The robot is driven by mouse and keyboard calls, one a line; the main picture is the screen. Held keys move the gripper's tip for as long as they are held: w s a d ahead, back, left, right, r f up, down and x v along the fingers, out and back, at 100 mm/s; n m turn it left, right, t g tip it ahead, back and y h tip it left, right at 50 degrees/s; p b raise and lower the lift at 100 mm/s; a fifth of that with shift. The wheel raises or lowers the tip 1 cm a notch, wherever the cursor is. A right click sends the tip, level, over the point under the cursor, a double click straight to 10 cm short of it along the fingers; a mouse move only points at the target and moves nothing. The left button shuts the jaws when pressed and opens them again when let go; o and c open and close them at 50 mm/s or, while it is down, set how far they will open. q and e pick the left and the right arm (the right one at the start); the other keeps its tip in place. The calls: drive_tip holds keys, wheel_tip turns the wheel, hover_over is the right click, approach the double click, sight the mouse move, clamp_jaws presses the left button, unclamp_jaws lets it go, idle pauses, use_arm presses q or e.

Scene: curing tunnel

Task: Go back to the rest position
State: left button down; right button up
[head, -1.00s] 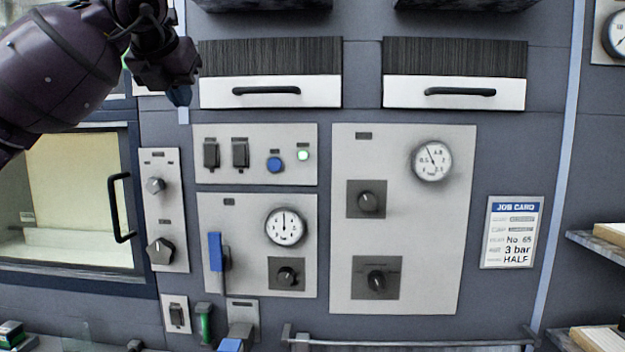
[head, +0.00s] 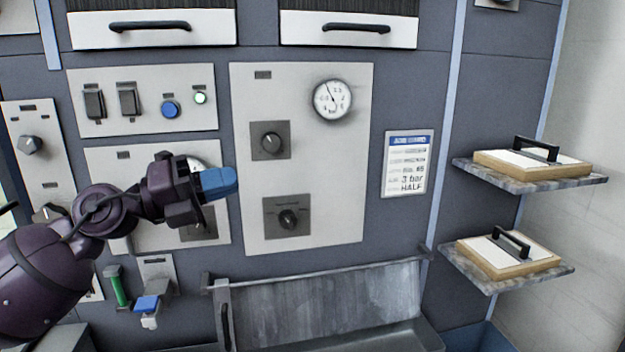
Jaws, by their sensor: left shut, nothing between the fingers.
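My left gripper (head: 217,183) comes in from the left on its dark purple arm. Its blue fingertips are shut with nothing between them, pointing right. It hangs in front of the lower left control panel (head: 110,160), hiding most of that panel's dial and knob. The fingertips overlap the left edge of the large grey panel (head: 330,200) in the picture; I cannot tell the gap to it. My right gripper is not in view.
The large panel carries a gauge (head: 332,99) and two knobs. A job card (head: 408,164) hangs right of it. Two shelves (head: 590,183) with handled boards stick out at right. A metal trough (head: 320,300) lies below, with a green handle (head: 118,287) at its left.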

use_arm(q)
drive_tip(key=s+a+f+n+t+y, duration=0.25)
drive_tip(key=a+f+n+y, duration=0.25)
drive_tip(key=f+n+y, duration=0.45)
drive_tip(key=s+a+f+n+t+y, duration=0.2)
drive_tip(key=a+f+n+t+y, duration=0.3)
drive_tip(key=n, duration=0.7)
drive_tip(key=s+a+f+n+t+y, duration=0.25)
drive_tip(key=a+f+n+y, duration=0.3)
drive_tip(key=f+n, duration=0.45)
drive_tip(key=s+d+f+n+g+h, duration=0.1)
drive_tip(key=s+f+n+g, duration=0.2)
drive_tip(key=s+f+g, duration=0.7)
drive_tip(key=s+f+n+g, duration=0.35)
drive_tip(key=s+f, duration=0.35)
drive_tip(key=s, duration=0.7)
drive_tip(key=w+f+m+t, duration=0.1)
drive_tip(key=w+f+t, duration=0.6)
drive_tip(key=f, duration=0.3)
drive_tip(key=shift+w+m+t+h, duration=0.3)
drive_tip(key=shift+t, duration=0.25)
